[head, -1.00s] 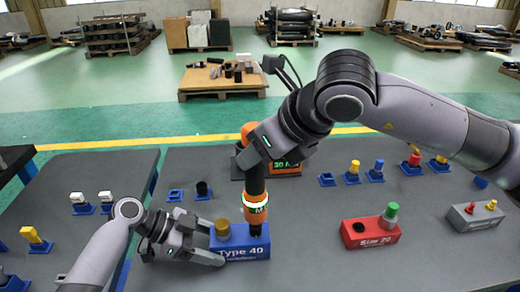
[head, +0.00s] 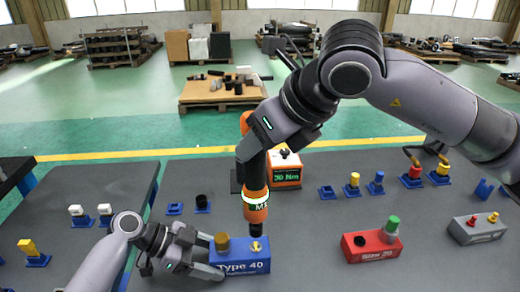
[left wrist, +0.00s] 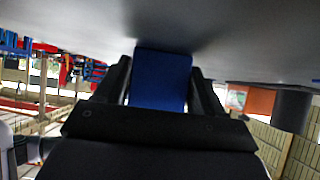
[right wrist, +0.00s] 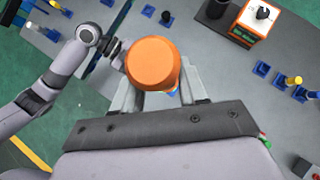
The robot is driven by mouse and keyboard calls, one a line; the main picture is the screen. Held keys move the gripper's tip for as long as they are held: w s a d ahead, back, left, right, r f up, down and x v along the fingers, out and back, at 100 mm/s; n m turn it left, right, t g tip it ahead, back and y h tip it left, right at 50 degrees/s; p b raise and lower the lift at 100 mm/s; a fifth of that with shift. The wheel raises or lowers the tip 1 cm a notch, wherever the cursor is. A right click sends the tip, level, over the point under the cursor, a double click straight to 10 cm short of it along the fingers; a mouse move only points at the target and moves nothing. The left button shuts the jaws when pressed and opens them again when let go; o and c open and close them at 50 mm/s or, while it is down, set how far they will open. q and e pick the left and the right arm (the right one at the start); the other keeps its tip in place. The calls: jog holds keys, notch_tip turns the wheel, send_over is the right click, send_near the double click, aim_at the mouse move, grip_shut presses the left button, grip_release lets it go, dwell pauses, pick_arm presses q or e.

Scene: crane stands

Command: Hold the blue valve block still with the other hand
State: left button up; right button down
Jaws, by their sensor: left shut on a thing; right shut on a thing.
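My left gripper (head: 208,257) is shut on the block's left end, with one finger on each side. The block shows between the fingers in the left wrist view (left wrist: 160,82). My right gripper (head: 247,150) is shut on an upright orange and black tool (head: 255,206), whose tip is just above the right fitting. The tool's round orange top fills the right wrist view's middle (right wrist: 153,64).
An orange box with a green readout (head: 285,172) stands behind the block. A red block (head: 372,246) and a grey block (head: 477,228) stand to the right. Small blue holders with coloured plugs (head: 352,185) stand farther back. Bare table lies between the blue and red blocks.

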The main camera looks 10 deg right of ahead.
dwell(0.3)
pick_arm(q)
jog(key=o, duration=1.3)
jog(key=shift+o, duration=0.2)
